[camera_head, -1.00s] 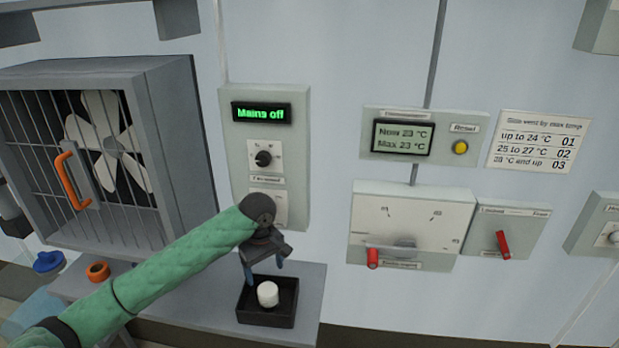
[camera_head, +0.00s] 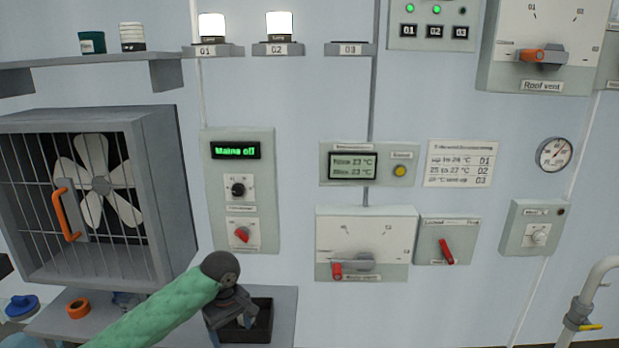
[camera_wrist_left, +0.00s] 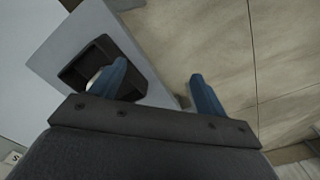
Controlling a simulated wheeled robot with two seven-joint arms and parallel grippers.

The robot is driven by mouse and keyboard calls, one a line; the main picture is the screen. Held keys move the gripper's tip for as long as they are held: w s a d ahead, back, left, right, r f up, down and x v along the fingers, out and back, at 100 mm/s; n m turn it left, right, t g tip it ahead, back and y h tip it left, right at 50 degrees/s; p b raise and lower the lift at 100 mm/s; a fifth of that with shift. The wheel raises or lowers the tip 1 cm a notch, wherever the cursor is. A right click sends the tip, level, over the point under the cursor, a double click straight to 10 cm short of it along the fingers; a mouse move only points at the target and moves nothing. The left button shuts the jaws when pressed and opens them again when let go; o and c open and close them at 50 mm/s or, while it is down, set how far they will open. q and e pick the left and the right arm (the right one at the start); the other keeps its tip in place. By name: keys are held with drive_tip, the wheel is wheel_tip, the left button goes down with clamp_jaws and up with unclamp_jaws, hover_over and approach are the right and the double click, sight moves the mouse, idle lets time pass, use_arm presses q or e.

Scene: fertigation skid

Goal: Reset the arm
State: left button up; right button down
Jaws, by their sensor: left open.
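My left arm, in a green sleeve, comes in from the lower left in the head view. Its left gripper (camera_head: 232,318) is by the black tray (camera_head: 264,322) and covers part of it. In the left wrist view the two blue fingers of the left gripper (camera_wrist_left: 158,82) are apart, with nothing between them. The black tray (camera_wrist_left: 79,65) lies beyond the left finger, which mostly hides a small white piece (camera_wrist_left: 93,80) in it. My right gripper is not in view.
The caged fan (camera_head: 98,190) with an orange handle stands at left. The grey shelf (camera_head: 283,305) carries the tray and an orange ring (camera_head: 78,308). The wall holds a "Mains off" panel (camera_head: 240,185), a temperature display (camera_head: 353,166), red-handled switches (camera_head: 446,252) and lamps (camera_head: 279,27).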

use_arm(q)
drive_tip(key=s+d+f+m+t+h, duration=0.25)
drive_tip(key=s+d+f+m, duration=0.5)
drive_tip(key=s+f, duration=0.4)
drive_tip(key=s+a+f+m+y, duration=0.15)
drive_tip(key=s+a, duration=0.35)
drive_tip(key=s, duration=0.6)
drive_tip(key=s+a+f+m+y, duration=0.15)
drive_tip(key=s+a, duration=0.25)
drive_tip(key=s, duration=0.7)
drive_tip(key=s+d+f+x, duration=0.1)
drive_tip(key=s+x, duration=0.1)
drive_tip(key=x, duration=1.1)
drive_tip(key=s+d+x, duration=0.1)
drive_tip(key=s+x, duration=0.1)
drive_tip(key=x, duration=1.1)
drive_tip(key=s+f, duration=0.4)
drive_tip(key=f, duration=0.6)
drive_tip(key=s+f, duration=0.4)
drive_tip(key=f, duration=0.6)
drive_tip(key=shift+d+f+m+g+h, duration=0.3)
drive_tip(key=shift+f+m+g+h, duration=0.05)
drive_tip(key=shift+f+g, duration=0.1)
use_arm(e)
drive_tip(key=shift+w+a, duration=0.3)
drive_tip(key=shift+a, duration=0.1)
